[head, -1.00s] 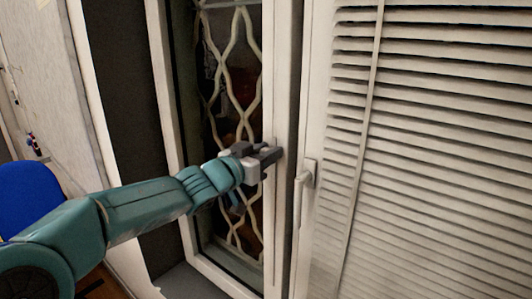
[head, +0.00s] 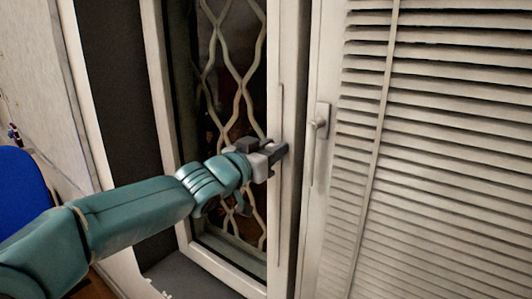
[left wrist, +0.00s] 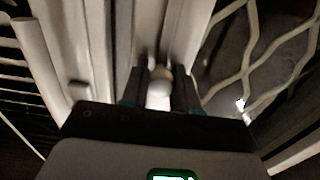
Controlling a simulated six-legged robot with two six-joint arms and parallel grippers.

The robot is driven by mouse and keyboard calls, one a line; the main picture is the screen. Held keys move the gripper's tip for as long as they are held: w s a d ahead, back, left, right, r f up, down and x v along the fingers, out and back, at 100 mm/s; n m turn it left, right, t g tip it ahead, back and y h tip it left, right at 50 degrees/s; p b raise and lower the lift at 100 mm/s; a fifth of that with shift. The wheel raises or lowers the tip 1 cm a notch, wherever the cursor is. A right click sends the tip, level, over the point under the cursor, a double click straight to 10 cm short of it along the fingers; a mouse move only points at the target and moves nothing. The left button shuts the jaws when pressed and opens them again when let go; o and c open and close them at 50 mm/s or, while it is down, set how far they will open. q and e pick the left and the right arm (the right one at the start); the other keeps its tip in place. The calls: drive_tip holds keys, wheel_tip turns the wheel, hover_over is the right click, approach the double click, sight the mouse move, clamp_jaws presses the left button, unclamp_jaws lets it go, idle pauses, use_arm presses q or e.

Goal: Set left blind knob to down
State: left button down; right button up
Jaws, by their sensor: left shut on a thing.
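My left gripper (head: 277,153) is at the white upright frame of the left window, with its jaws against the frame's face. In the left wrist view the two dark fingers (left wrist: 159,92) are closed around a small pale rounded knob (left wrist: 159,88), which I take to be the left blind knob. In the head view the gripper hides the knob. A thin vertical line (head: 281,108) runs up the frame just above the gripper. My right gripper is not in view.
A window handle (head: 318,127) sits on the frame close to the right of my gripper. Slatted white blinds (head: 450,140) cover the right window. The left window's glass has a wavy lattice (head: 237,75) behind it. A blue chair back (head: 22,200) stands at the left edge.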

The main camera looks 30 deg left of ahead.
sight(278, 258)
use_arm(q)
wheel_tip(278, 258, down, 33)
drive_tip(key=b, duration=2.6)
drive_tip(key=shift+r+b, duration=0.2)
drive_tip(key=shift+b, duration=0.15)
drive_tip(key=shift+f+b, duration=0.5)
drive_tip(key=shift+f, duration=0.25)
